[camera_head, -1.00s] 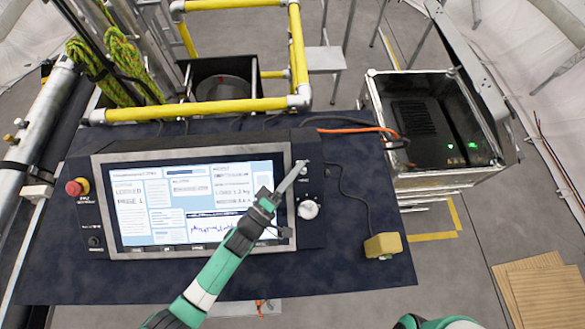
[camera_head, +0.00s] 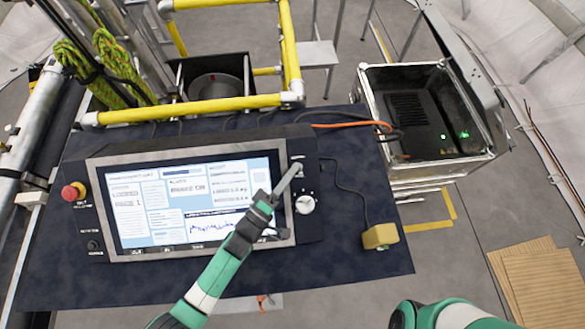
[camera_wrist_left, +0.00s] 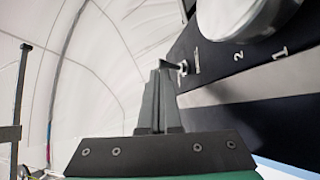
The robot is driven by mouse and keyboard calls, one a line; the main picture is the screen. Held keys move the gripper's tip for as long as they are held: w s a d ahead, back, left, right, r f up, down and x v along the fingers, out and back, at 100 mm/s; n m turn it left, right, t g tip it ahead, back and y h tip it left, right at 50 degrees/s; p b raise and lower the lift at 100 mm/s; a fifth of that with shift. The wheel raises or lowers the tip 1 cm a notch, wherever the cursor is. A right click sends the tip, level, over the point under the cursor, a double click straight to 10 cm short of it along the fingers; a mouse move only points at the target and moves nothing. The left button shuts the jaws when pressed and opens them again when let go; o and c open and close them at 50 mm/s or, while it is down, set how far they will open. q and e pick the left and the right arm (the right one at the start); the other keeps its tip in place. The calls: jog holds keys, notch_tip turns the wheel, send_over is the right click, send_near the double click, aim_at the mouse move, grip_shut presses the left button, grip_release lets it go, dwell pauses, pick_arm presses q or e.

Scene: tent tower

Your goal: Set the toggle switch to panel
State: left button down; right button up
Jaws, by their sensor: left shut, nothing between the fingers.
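The control panel has a wide lit screen (camera_head: 190,205), with the toggle switch (camera_head: 298,158) small at the right of its upper corner. In the left wrist view the toggle switch (camera_wrist_left: 183,68) is a short metal lever on the dark panel. My left gripper (camera_head: 297,168) is shut and empty, its tips right at the toggle; its shut fingers also show in the wrist view (camera_wrist_left: 162,70). I cannot tell whether they touch the lever. Its label is too small to read. My right gripper is out of view; only part of that arm shows at lower right.
A pale round knob (camera_head: 306,204) sits just below the toggle, and a red stop button (camera_head: 74,191) is left of the screen. A yellow box on a cable (camera_head: 380,236) lies at right. Yellow rails (camera_head: 190,108) stand behind the panel.

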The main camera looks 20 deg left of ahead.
pick_arm(q)
jog(key=v, duration=1.1)
jog(key=shift+s+p, duration=0.15)
jog(key=shift+p, duration=0.15)
